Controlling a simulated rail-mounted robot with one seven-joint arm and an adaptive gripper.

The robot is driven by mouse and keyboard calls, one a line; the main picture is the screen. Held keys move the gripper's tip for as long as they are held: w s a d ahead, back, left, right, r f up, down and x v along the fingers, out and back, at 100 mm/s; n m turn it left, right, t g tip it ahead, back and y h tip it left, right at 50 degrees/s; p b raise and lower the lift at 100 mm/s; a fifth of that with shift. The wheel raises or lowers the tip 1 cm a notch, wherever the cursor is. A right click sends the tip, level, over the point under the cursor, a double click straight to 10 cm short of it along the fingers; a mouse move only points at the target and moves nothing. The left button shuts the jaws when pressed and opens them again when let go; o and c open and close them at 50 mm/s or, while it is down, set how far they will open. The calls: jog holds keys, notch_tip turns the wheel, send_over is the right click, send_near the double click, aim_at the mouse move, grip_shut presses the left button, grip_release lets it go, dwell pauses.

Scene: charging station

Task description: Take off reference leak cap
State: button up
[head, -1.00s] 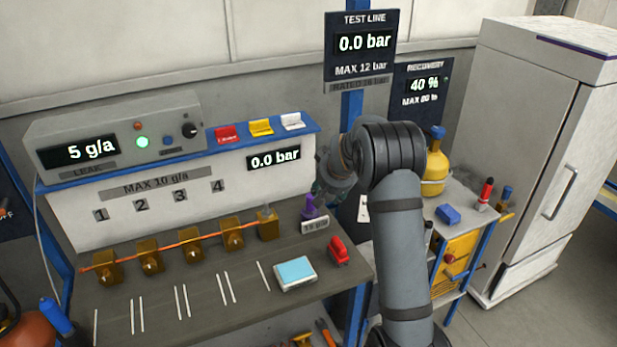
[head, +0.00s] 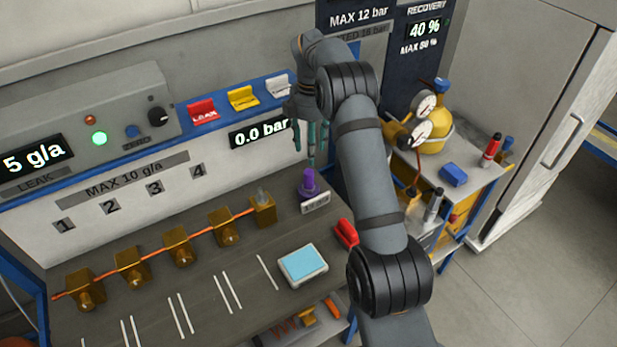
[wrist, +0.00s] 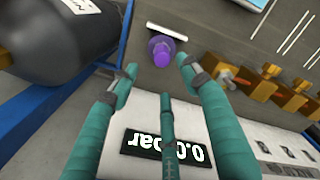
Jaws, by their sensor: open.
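The reference leak cap, as I take it, is the purple knobbed piece (head: 308,184) standing upright at the back right of the bench, behind a small label plate (head: 315,203). My gripper (head: 311,152) hangs above it with its teal fingers pointing down, open and empty. In the wrist view the purple cap (wrist: 161,50) lies just beyond the spread fingertips of my gripper (wrist: 157,78), roughly centred between them. No finger visibly touches the cap. The leak body under the cap is hidden.
A row of brass blocks (head: 180,246) joined by a copper tube stands left of the cap. A red object (head: 346,232) and a blue-topped pad (head: 303,264) lie in front. A panel (head: 262,132) reading 0.0 bar is behind. A yellow cylinder (head: 440,146) stands right.

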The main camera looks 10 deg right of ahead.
send_over(308, 172)
jog(key=f, duration=0.4)
jog(key=shift+w+d+f, duration=0.1)
jog(key=shift+d+f, duration=0.2)
jog(key=shift+f, duration=0.05)
jog(key=shift+a+f+p, duration=0.15)
jog(key=shift+f+p, duration=0.55)
jog(key=shift+f, duration=0.7)
jog(key=shift+a+f+p, duration=0.1)
jog(key=shift+f+p, duration=0.55)
jog(key=shift+f, duration=0.75)
jog(key=shift+c, duration=0.8)
jog(key=c, duration=0.9)
